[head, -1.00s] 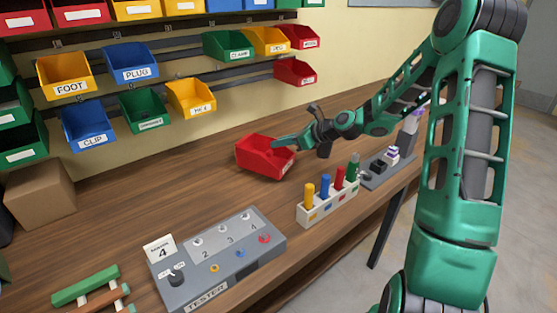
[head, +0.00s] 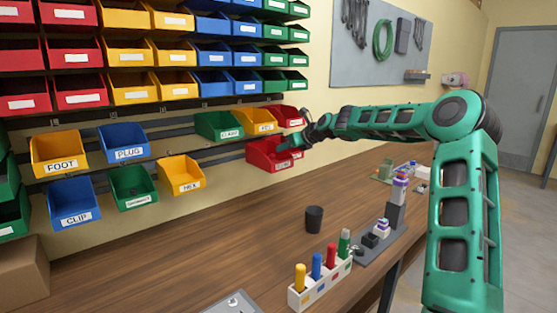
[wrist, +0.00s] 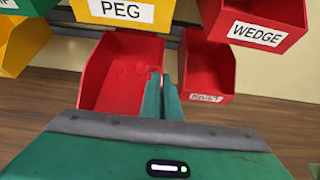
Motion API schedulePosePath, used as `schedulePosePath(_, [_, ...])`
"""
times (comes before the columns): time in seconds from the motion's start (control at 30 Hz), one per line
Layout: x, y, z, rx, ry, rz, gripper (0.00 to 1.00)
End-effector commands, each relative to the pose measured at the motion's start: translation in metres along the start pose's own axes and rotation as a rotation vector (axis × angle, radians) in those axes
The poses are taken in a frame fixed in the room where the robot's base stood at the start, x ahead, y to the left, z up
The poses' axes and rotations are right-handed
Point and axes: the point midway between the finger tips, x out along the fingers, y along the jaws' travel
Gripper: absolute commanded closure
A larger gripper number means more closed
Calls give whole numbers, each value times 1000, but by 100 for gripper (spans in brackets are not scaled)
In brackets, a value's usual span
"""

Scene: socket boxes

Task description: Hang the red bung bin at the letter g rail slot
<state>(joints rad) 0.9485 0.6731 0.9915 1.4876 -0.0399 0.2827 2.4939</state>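The red bung bin (head: 264,153) is up at the lower wall rail (head: 225,154), below the yellow PEG bin (head: 260,121) and left of another red bin, the RIVET bin (wrist: 205,75). In the wrist view the bung bin (wrist: 112,75) is the left open red bin; its label is out of sight. My gripper (head: 292,142) has its fingers close together at the bung bin's right wall, near the RIVET bin; the fingers show in the wrist view (wrist: 162,98). No letter g mark is readable. I cannot tell whether the bin's back is hooked on the rail.
The red WEDGE bin (wrist: 262,22) hangs above the RIVET bin, very near my gripper. Yellow HEX (head: 180,175) and green bins (head: 132,187) hang to the left. A dark cup (head: 314,219) and a peg holder (head: 318,276) stand on the bench (head: 215,240) below.

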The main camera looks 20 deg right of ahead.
Motion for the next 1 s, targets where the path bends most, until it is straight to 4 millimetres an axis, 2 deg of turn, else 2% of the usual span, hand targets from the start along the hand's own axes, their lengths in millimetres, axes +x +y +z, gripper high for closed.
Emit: schedulePosePath(1.0, [52, 2, 28, -3, -1, 3, 100])
